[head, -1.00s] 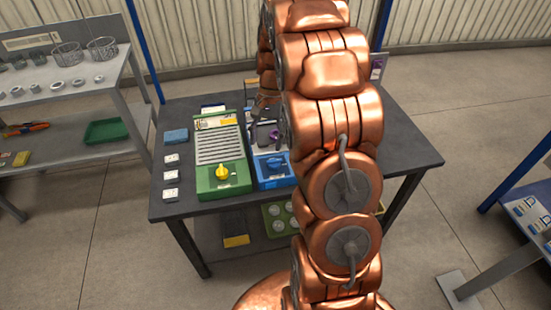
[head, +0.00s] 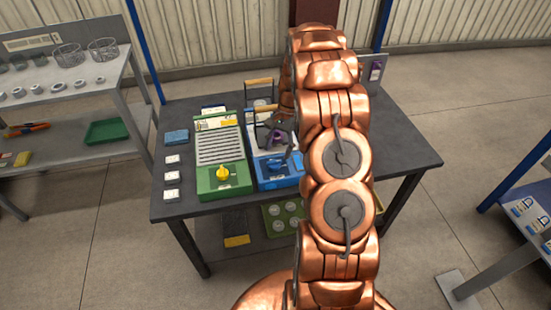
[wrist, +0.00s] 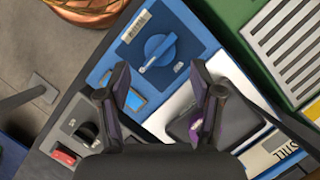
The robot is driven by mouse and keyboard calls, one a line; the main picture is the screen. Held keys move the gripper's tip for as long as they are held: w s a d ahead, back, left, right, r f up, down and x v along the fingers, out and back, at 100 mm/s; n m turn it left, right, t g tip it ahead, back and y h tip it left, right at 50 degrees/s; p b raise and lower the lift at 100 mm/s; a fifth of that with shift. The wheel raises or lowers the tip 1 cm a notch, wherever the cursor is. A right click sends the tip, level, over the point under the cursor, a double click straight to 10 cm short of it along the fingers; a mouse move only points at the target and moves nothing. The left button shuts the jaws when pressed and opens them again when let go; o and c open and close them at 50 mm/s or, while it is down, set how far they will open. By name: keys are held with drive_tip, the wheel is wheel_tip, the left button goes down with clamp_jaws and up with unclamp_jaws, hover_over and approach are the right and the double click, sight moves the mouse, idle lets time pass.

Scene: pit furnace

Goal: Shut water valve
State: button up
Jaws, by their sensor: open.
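The water valve appears to be the blue knob (head: 277,168) on the front of a blue-and-white unit (head: 283,183) on the dark table. In the wrist view the blue knob (wrist: 160,49) sits on the blue panel, its bar handle slanting, with a small white mark at its lower left end. My gripper (head: 275,133) is over the blue unit, behind the knob. In the wrist view my gripper (wrist: 161,70) is open and empty. Its two dark fingers stand apart, with the knob showing between and beyond their tips. No contact with the knob shows.
A green unit (head: 206,182) with a yellow knob (head: 223,173) stands close on the left. A black knob (wrist: 87,132) and a red switch (wrist: 63,156) are on a grey panel in the wrist view. My arm hides the table middle. The table's right end (head: 405,150) is clear.

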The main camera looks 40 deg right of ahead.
sight(275, 160)
drive_tip(key=shift+p+x, duration=0.45)
drive_tip(key=shift+x, duration=1.8)
drive_tip(key=c, duration=1.1)
